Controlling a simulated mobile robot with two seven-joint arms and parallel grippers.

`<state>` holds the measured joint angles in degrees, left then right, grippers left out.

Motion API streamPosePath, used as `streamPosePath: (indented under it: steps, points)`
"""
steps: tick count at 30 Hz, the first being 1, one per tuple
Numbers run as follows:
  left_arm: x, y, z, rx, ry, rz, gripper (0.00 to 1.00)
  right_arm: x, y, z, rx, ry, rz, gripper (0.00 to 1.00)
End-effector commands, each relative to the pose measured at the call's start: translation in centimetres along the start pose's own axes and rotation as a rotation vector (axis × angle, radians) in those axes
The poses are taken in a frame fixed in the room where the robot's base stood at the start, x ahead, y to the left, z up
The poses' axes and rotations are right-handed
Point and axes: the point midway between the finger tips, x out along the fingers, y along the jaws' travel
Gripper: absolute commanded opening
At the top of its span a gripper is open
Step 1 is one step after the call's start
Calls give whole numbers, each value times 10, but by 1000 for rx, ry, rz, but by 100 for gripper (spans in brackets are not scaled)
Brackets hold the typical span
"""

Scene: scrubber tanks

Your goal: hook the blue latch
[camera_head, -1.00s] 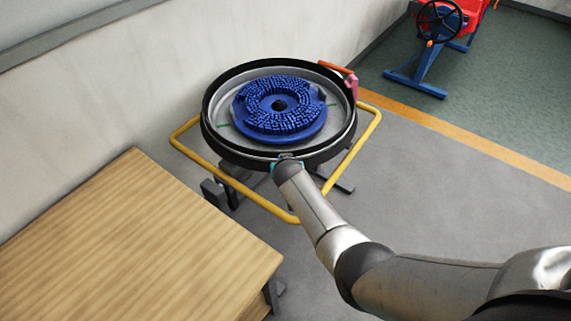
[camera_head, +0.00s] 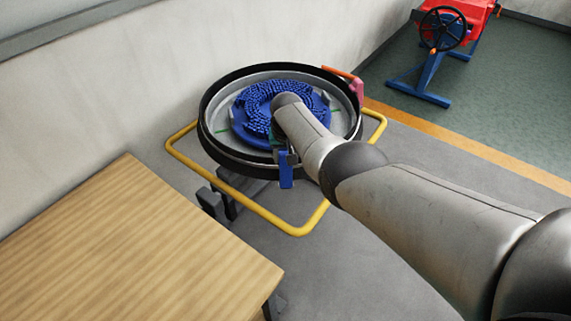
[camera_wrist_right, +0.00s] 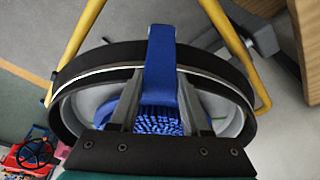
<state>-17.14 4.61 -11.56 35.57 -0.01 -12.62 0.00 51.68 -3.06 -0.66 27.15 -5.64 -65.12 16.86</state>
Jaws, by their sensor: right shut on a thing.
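The blue latch (camera_head: 286,170) is a flat blue strap at the near side of the round tank (camera_head: 222,155), standing out below the black rim in the head view. In the right wrist view the blue latch (camera_wrist_right: 160,50) runs across the tank's rim and between my fingers. My right gripper (camera_wrist_right: 160,85) is shut on it; in the head view the right gripper (camera_head: 285,156) is partly hidden by my own wrist. A round blue brush (camera_head: 252,104) with dense bristles lies inside the tank, partly covered by my arm. My left gripper is out of view.
A yellow tube frame (camera_head: 250,208) surrounds the tank. A wooden table (camera_head: 130,250) stands at the lower left. A red-orange handle (camera_head: 343,74) sits on the tank's far right rim. A red machine with a black wheel (camera_head: 443,28) stands at the back right.

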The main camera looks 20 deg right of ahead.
Motion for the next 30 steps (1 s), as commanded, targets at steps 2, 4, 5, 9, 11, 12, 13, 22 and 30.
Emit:
streamPosePath:
  steps: [2,4,5,9,11,12,13,22,30]
  points:
    - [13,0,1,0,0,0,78,7,4,7,1,-48,10,0]
    - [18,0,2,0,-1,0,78,6,4,8,-1,-75,9,0]
    - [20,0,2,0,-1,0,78,6,4,9,-1,-85,8,0]
    - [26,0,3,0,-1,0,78,4,4,11,-4,-121,7,0]
    - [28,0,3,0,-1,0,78,3,4,12,-4,-132,7,0]
    - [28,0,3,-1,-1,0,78,2,4,12,-5,-136,7,0]
    - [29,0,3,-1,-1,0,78,2,3,12,-5,-139,7,0]
    - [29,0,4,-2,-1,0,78,0,3,13,-5,-148,6,0]
    - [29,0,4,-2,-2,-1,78,0,2,12,-6,-146,4,61]
